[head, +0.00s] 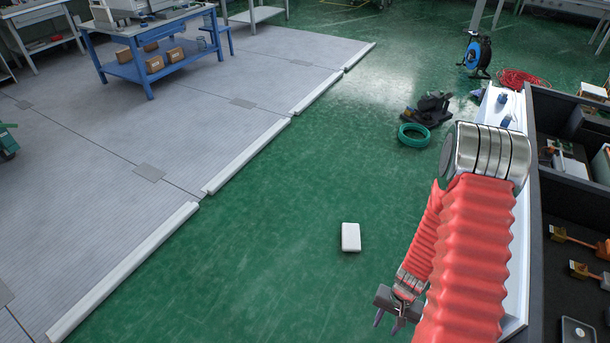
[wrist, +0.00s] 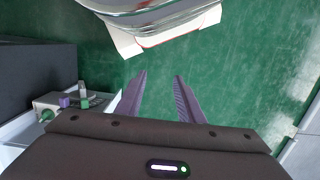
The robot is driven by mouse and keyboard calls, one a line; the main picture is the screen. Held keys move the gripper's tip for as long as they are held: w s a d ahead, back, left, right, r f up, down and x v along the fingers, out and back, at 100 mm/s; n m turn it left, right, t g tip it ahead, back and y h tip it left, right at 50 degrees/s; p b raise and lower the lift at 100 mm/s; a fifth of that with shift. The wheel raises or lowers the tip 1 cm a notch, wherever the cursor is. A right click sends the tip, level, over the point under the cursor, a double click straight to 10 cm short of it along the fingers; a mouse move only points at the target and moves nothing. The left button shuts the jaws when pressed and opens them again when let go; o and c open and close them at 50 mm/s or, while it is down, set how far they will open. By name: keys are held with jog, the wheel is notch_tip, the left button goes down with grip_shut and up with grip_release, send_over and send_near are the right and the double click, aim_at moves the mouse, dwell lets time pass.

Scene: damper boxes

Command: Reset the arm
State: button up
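My arm, in a red ribbed sleeve with a silver joint, rises at the right of the head view and folds back down. My gripper (head: 388,321) hangs at its lower end, fingers pointing down, over the green floor. In the wrist view my gripper (wrist: 160,76) has its two dark fingers apart, with only green floor between them. It is open and holds nothing. The red sleeve hides part of the arm behind it.
A small white box (head: 351,237) lies on the floor left of my gripper. A dark compartmented rack (head: 541,200) stands close on the right. A green hose coil (head: 413,136) lies farther back. A blue workbench (head: 150,60) stands back left.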

jog(key=s+a+r+n+t, duration=0.1)
jog(key=a+r+n+t, duration=0.1)
jog(key=r, duration=1.4)
jog(key=s+a+r+n+t, duration=0.2)
jog(key=a+r, duration=0.2)
jog(key=r, duration=1.3)
jog(key=s+a+r+n+t+h, duration=0.1)
jog(key=s+a+r+t, duration=0.1)
jog(key=r, duration=1.4)
jog(key=shift+a+r+n+t, duration=0.3)
jog(key=shift+a+r+n, duration=0.1)
jog(key=shift+a, duration=0.5)
jog(key=shift+s, duration=0.1)
